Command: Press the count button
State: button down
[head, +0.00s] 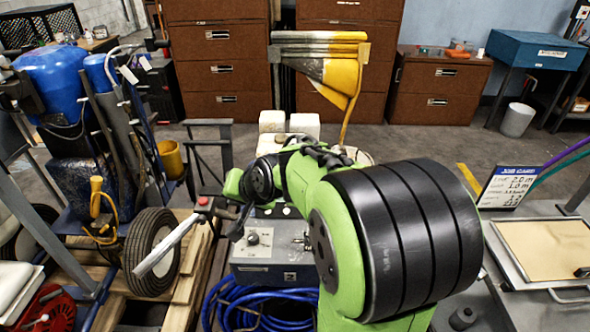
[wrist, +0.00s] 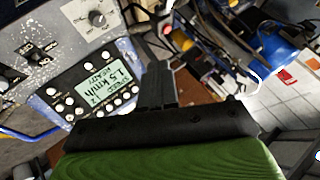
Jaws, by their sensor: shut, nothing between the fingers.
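The control panel with a lit display (wrist: 107,84) is in the left half of the wrist view; the display reads a speed of 1.5 km/h. Small round white buttons (wrist: 58,107) surround the display. Their labels are too small to read, so I cannot tell which is the count button. My gripper (wrist: 157,75) is shut and empty, with its fingers just right of the display. I cannot tell whether it touches the panel. In the head view my gripper (head: 238,230) is dark and partly hidden by my arm, over the left side of the grey control box (head: 262,272).
A knob (wrist: 97,18) and toggle switches (wrist: 36,52) sit on the panel near the display. Blue hose (head: 260,308) lies coiled below the box. A wheel (head: 152,250) stands at left.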

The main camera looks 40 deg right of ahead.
jog(key=w+d+f+m+t+b, duration=0.2)
jog(key=w+d+f+m, duration=0.1)
jog(key=d, duration=0.2)
jog(key=w+d+f+m+t+b, duration=0.1)
jog(key=w+d+f+m, duration=0.15)
jog(key=d, duration=0.25)
jog(key=s+d+m+t+h+b, duration=0.1)
jog(key=d+m+t+h+b, duration=0.2)
jog(key=d+m, duration=0.6)
jog(key=d+t+h, duration=0.1)
jog(key=d, duration=0.5)
jog(key=shift+s+d+f+m+t, duration=0.2)
jog(key=shift+d+f+m+t, duration=0.05)
jog(key=shift+d+m+t, duration=0.1)
jog(key=w+d+f+b, duration=0.1)
jog(key=f, duration=0.1)
jog(key=w+d+f+b, duration=0.1)
jog(key=w+f, duration=0.1)
jog(key=w+d+f+b, duration=0.1)
jog(key=f, duration=0.1)
jog(key=shift+w+d, duration=0.25)
jog(key=shift+d, duration=0.05)
jog(key=shift+w+d+f, duration=0.15)
jog(key=shift+w+d+f, duration=0.2)
jog(key=shift+f, duration=0.05)
